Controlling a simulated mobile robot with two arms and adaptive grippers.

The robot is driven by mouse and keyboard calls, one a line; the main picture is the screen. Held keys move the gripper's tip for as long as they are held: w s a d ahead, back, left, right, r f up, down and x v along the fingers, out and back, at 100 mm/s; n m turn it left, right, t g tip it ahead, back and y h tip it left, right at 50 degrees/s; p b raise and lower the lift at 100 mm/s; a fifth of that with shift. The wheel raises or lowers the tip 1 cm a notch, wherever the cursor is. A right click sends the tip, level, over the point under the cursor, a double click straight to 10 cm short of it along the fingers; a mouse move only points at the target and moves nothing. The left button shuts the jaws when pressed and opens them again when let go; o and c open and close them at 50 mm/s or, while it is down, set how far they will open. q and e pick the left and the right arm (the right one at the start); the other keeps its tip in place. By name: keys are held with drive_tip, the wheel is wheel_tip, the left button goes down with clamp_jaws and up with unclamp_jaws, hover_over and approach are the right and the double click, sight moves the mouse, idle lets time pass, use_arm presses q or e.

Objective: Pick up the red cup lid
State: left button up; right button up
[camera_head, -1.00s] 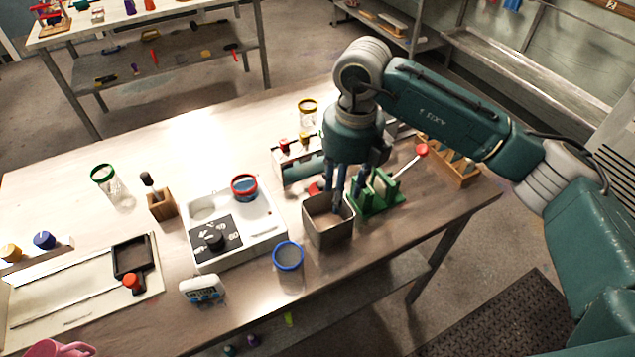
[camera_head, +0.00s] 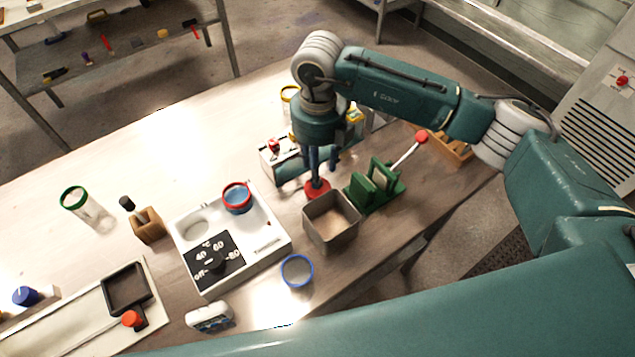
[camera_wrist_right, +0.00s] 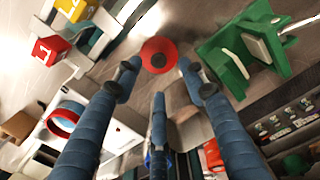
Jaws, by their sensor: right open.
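The red cup lid (camera_head: 316,191) is a round disc with a dark centre. It lies on the table just behind a square metal bin (camera_head: 331,223). In the right wrist view the lid (camera_wrist_right: 158,55) shows between and just beyond the fingertips. My right gripper (camera_head: 318,166) points down above the lid, its blue fingers spread and empty; in the wrist view the gripper (camera_wrist_right: 160,80) holds nothing. I cannot tell whether the fingertips touch the lid. My left gripper is out of view.
A green stand (camera_head: 376,187) with a red-tipped lever is close on the right. A white heater (camera_head: 262,255) holding a red-rimmed cup (camera_head: 237,197) stands left. A rack (camera_head: 272,162) is behind the lid. A blue-rimmed cup (camera_head: 297,270) stands in front.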

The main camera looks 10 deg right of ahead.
sight(324, 185)
drive_tip(key=shift+f+p, duration=0.35)
drive_tip(key=shift+p, duration=0.05)
drive_tip(key=f+p, duration=0.1)
drive_tip(key=f, duration=0.1)
drive_tip(key=f+p, duration=0.1)
drive_tip(key=shift+w+a+f, duration=0.1)
drive_tip(key=shift+w+f, duration=0.1)
drive_tip(key=shift+f, duration=0.65)
drive_tip(key=shift+c, duration=0.3)
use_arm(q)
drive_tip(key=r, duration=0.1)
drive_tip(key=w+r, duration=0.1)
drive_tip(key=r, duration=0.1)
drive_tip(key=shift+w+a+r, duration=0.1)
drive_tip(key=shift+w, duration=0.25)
use_arm(e)
clamp_jaws()
